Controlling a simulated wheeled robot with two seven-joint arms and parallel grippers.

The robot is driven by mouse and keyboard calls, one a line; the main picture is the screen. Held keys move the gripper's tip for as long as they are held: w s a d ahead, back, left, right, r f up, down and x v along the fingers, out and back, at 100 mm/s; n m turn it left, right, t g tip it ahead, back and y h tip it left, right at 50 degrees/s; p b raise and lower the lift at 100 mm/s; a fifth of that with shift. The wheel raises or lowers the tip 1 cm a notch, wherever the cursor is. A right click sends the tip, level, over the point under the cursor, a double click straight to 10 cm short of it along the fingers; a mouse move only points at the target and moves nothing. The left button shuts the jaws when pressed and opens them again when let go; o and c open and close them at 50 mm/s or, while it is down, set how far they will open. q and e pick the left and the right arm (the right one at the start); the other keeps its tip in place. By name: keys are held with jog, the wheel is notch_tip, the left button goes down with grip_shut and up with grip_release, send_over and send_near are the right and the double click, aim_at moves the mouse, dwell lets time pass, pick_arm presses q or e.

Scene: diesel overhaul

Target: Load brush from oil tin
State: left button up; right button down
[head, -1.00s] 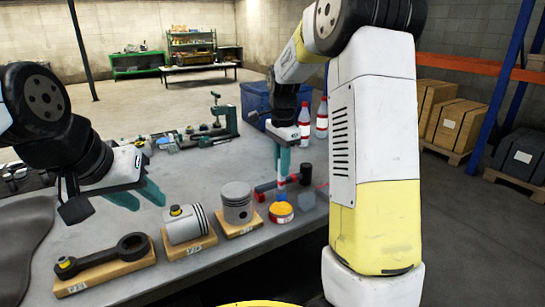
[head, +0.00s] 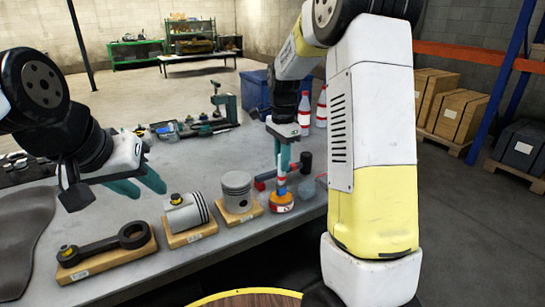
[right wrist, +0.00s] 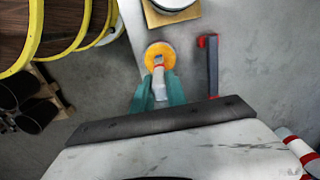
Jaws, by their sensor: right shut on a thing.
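A round orange-yellow tin (head: 283,206) with a pale label stands near the table's front edge; it also shows in the right wrist view (right wrist: 161,50). My right gripper (head: 283,160) points down above the tin, shut on a slim brush (head: 282,180) with pale, red and blue parts. The brush is roughly upright, its lower end at the tin; I cannot tell how deep it sits. In the right wrist view the brush (right wrist: 159,76) overlaps the tin's top beyond the teal fingers (right wrist: 157,98). My left gripper (head: 143,184) is open and empty above the table at left.
A piston (head: 237,187), another piston (head: 184,213) and a connecting rod (head: 105,250) sit on wooden blocks left of the tin. Red-capped bottles (head: 304,112) and a blue crate (head: 255,92) stand behind.

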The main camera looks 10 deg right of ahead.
jog(key=shift+f, duration=0.55)
dwell(1.3)
jog(key=shift+r, duration=3.55)
